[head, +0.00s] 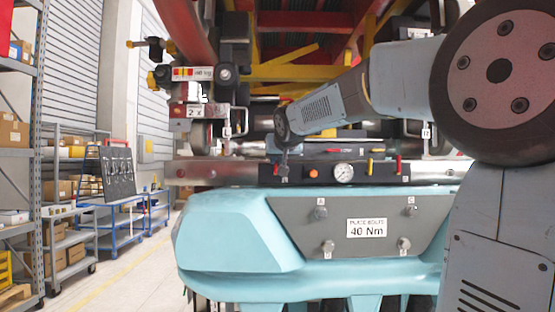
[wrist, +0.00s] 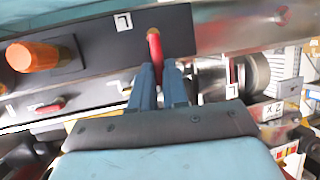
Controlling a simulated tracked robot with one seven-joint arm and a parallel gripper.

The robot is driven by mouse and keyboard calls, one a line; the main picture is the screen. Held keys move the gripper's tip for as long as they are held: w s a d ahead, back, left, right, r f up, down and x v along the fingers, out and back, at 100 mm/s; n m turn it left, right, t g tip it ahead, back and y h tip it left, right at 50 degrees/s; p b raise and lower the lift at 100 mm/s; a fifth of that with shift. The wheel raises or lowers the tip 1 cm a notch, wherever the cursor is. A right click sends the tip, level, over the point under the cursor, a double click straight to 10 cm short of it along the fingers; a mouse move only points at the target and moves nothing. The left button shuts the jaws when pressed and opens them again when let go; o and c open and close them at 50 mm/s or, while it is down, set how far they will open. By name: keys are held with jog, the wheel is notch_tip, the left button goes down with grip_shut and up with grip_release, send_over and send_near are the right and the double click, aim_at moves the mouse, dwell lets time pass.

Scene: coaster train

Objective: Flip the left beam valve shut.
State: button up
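In the wrist view a red lever handle (wrist: 154,48) stands out from a dark panel (wrist: 95,60), beside a white label with an L-like mark (wrist: 123,22). I take it for the left beam valve. My gripper (wrist: 158,68) has its two blue fingers close together, one on each side of the handle's outer end. Whether they press on it is unclear. In the head view my gripper (head: 284,170) is at the left end of the dark control strip (head: 268,179) on the beam; the valve there is mostly hidden behind it.
The strip also carries an orange knob (head: 313,173), a round gauge (head: 344,173), a yellow lever (head: 370,166) and a red lever (head: 399,165). The teal nose (head: 230,235) with its torque plate lies below.

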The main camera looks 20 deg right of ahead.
jog(key=o, duration=0.5)
jog(key=shift+f, duration=0.1)
jog(key=v, duration=1.3)
jog(key=shift+s+a, duration=0.1)
jog(key=shift+s, duration=0.25)
jog(key=s+a+f+g, duration=0.1)
jog(key=s+f+g, duration=0.1)
jog(key=s+f, duration=0.5)
jog(key=s+f+n+g+y, duration=0.1)
jog(key=s+f+g, duration=0.2)
jog(key=s+f, duration=0.5)
jog(key=s+a+f+g, duration=0.1)
jog(key=s+f, duration=0.6)
jog(key=f, duration=1)
jog(key=shift+s+a+f+g, duration=0.3)
jog(key=shift+a+g, duration=0.1)
jog(key=shift+g, duration=0.5)
